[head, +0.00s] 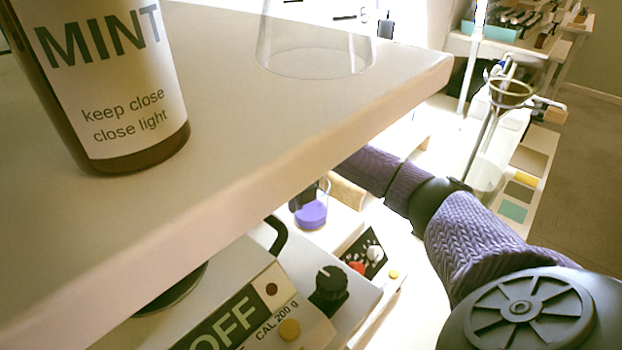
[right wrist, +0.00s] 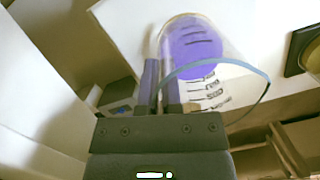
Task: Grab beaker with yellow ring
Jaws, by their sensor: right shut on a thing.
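A clear beaker with purple liquid (head: 312,215) shows below the shelf edge in the head view. My right gripper (right wrist: 160,88) is shut on the beaker's wall, one finger on each side of the glass. In the head view the right gripper (head: 303,194) is small and partly hidden by the beaker and shelf. My left gripper is not in view.
A white shelf (head: 250,130) fills the near left, bearing a brown MINT bottle (head: 115,75) and a clear glass vessel (head: 315,45). Below stand a balance marked OFF (head: 245,315) and a device with knobs (head: 368,255). A funnel on a stand (head: 510,92) is at the right.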

